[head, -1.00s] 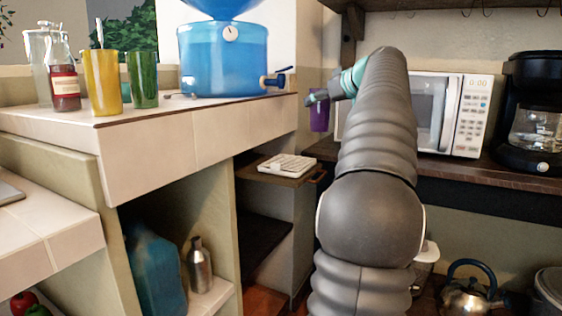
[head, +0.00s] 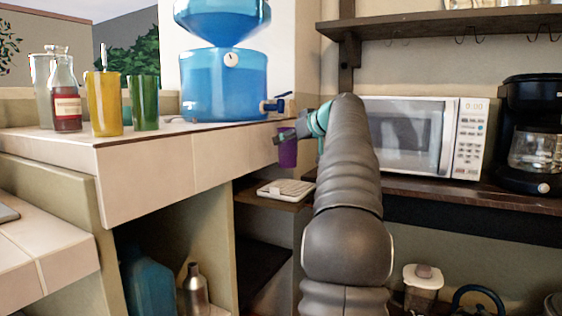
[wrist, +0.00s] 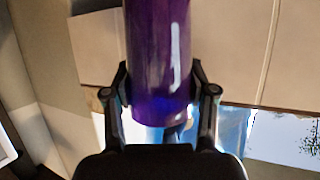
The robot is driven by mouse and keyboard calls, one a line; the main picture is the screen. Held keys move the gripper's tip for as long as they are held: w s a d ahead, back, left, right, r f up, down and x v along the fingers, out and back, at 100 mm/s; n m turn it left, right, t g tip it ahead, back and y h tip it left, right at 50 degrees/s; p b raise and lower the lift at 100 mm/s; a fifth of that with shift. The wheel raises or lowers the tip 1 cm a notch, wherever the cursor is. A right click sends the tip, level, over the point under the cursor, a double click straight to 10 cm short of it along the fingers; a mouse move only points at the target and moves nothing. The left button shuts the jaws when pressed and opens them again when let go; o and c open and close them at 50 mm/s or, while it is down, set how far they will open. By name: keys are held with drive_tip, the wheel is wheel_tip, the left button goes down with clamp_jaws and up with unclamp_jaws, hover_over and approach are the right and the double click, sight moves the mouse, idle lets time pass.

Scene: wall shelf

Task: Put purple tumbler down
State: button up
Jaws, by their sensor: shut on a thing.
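The purple tumbler (head: 288,150) is held in the air by my gripper (head: 284,133), in front of the tiled counter's right end and below the blue water dispenser's tap. In the wrist view the tumbler (wrist: 158,60) fills the middle, and my gripper (wrist: 160,100) is shut on it with a finger on each side. In the head view only part of the fingers shows, and my arm hides what lies behind it. Contact between the tumbler and the counter face cannot be told.
The tiled counter (head: 150,180) bears a yellow tumbler (head: 103,105), a green tumbler (head: 144,103), a red-filled bottle (head: 66,107) and the blue dispenser (head: 224,85). Below, a small shelf holds a white tray-like item (head: 286,189). A microwave (head: 420,135) and coffee maker (head: 530,135) stand right.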

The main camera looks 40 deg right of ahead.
sight(281, 155)
drive_tip(key=shift+w+a+f, duration=0.25)
drive_tip(key=shift+w+f, duration=0.15)
drive_tip(key=shift+w, duration=0.15)
drive_tip(key=shift+w+a+f, duration=0.2)
drive_tip(key=shift+w+f, duration=0.15)
drive_tip(key=shift+w, duration=0.2)
drive_tip(key=shift+f+b, duration=0.65)
drive_tip(key=shift+f, duration=1.25)
drive_tip(key=shift+f, duration=0.2)
drive_tip(key=o, duration=1.3)
drive_tip(key=shift+r, duration=0.15)
drive_tip(key=shift+s+r, duration=0.15)
drive_tip(key=v, duration=1.1)
drive_tip(key=shift+s+a+r+b, duration=0.1)
drive_tip(key=shift+s+r+b, duration=0.05)
drive_tip(key=shift+s+b, duration=0.2)
